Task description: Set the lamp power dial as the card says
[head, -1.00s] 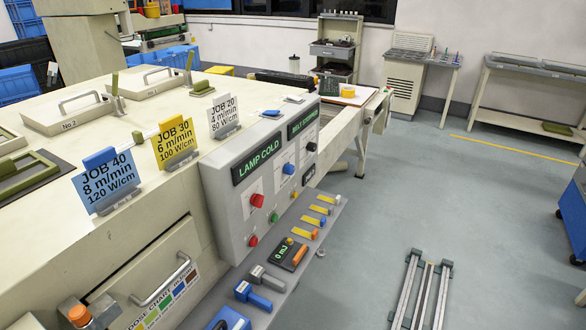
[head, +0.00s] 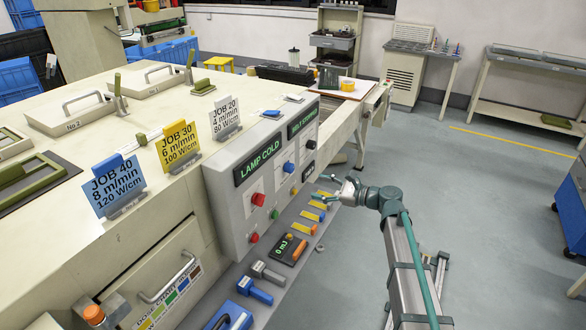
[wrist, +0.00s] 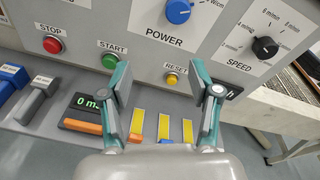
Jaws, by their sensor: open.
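The blue POWER dial (wrist: 178,11) is on the grey control panel (wrist: 75,20), at the top of the wrist view and partly cut off. It also shows in the head view (head: 288,167), near the "LAMP COLD" display (head: 258,161). Its scale is mostly out of frame and its setting unreadable. Three cards stand on the machine: blue JOB 40, 120 W/cm (head: 117,187); yellow JOB 30, 100 W/cm (head: 178,145); white JOB 20, 80 W/cm (head: 225,117). My gripper (head: 327,188) is open and empty, in front of the panel, apart from the dial; fingers show in the wrist view (wrist: 163,78).
A red STOP button (wrist: 52,45), green START button (wrist: 109,61) and yellow RESET button (wrist: 171,80) sit below the dial. The black SPEED dial (wrist: 265,47) is right of it. Yellow strips and tools lie on the ledge below. The floor to the right is mostly free.

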